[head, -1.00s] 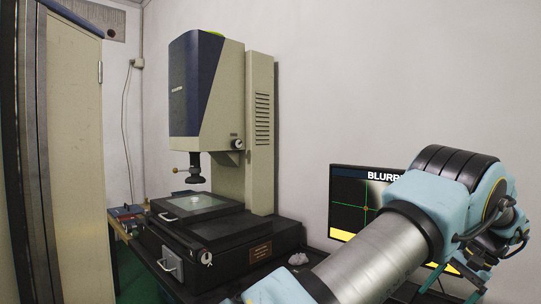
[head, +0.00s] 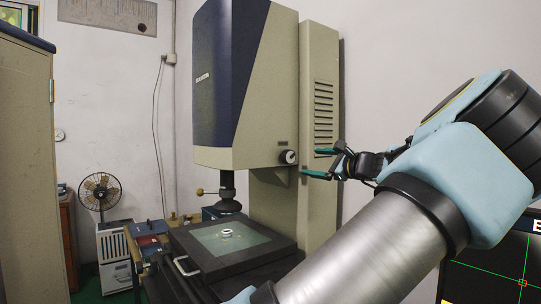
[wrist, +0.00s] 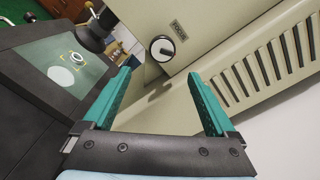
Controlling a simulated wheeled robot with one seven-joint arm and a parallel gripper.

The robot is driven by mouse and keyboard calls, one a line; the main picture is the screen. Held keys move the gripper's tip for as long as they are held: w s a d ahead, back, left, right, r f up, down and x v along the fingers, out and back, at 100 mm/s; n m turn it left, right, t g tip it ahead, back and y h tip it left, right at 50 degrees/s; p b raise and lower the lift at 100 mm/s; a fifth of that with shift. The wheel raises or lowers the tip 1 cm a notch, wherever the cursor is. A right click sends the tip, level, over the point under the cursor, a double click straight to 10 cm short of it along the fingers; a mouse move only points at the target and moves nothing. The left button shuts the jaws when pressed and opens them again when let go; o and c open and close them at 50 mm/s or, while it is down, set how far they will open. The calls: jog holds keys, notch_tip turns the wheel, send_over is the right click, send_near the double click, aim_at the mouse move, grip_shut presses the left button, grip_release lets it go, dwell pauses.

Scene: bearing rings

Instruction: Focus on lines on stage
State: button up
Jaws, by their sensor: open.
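The measuring machine (head: 232,90) stands against the wall, with its lens (head: 228,185) above the stage. A round focus knob (head: 289,157) sits on the machine's side; in the wrist view the knob (wrist: 162,48) is ahead of the fingers. My gripper (head: 318,163) has its teal fingers apart and empty, to the right of the knob and not touching it. The monitor (head: 490,270) is cut off at the lower right; its crosshair shows, but its message is hidden.
A tall cabinet (head: 25,170) stands at the left. A fan (head: 100,192) is on a white unit (head: 115,245) further back. In the wrist view, the slotted vent panel (wrist: 265,70) lies close beside the right finger.

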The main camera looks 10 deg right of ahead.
aim_at(292, 157)
jog(key=p+x, duration=0.1)
jog(key=x, duration=0.2)
jog(key=p+x, duration=0.1)
jog(key=x, duration=0.3)
jog(key=r+p+x, duration=0.1)
jog(key=x, duration=0.3)
jog(key=shift+a+r, duration=0.1)
jog(key=shift+a, duration=0.05)
jog(key=shift+w+a+p, duration=0.15)
jog(key=shift+w+p, duration=0.15)
jog(key=shift+w, duration=0.05)
jog(key=c, duration=1.4)
